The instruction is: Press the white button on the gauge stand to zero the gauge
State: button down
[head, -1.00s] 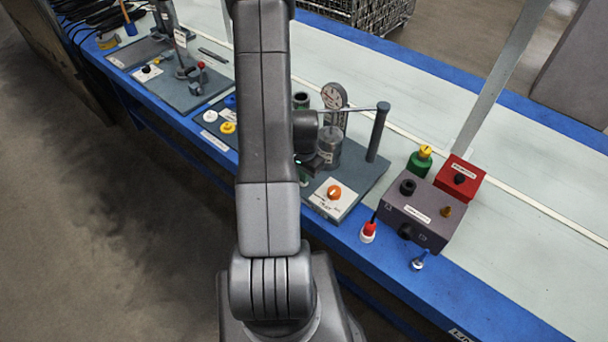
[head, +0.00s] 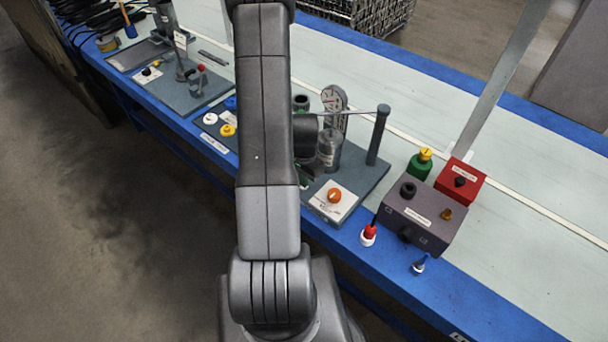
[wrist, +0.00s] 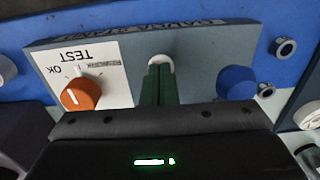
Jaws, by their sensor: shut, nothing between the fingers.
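The gauge stand's grey-blue base (wrist: 110,45) crosses the wrist view, with upside-down lettering along its edge. The white button (wrist: 160,60) on it shows as a pale rounded rim just beyond my gripper's (wrist: 157,70) green fingertips, which cover the rest of it. The fingers are shut together with nothing between them. They overlap the button in this view, and I cannot tell whether they touch it or press it. In the head view the gauge (head: 334,98) stands upright on the stand, its dial too small to read.
An orange knob (wrist: 80,93) on a white TEST panel is left of the fingers, and a blue knob (wrist: 237,83) is right. A grey post (head: 377,135) with a horizontal bar rises from the stand. A purple-grey box (head: 430,205) and a red box (head: 460,180) stand to its right.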

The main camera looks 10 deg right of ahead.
jog(key=shift+s+f, duration=0.3)
notch_tip(320, 180, up, 15)
jog(key=p, duration=0.2)
jog(key=shift+w+f, duration=0.2)
jog(key=shift+w, duration=0.05)
dwell(0.9)
notch_tip(320, 180, down, 8)
jog(key=shift+f+p, duration=0.25)
jog(key=shift+p, duration=0.05)
jog(key=shift+a, duration=0.25)
jog(key=shift+w+d+r, duration=0.15)
jog(key=shift+d+r, duration=0.15)
jog(key=shift+r, duration=0.05)
jog(key=shift+d+r, duration=0.15)
jog(key=shift+r, duration=1)
jog(key=shift+a, duration=0.2)
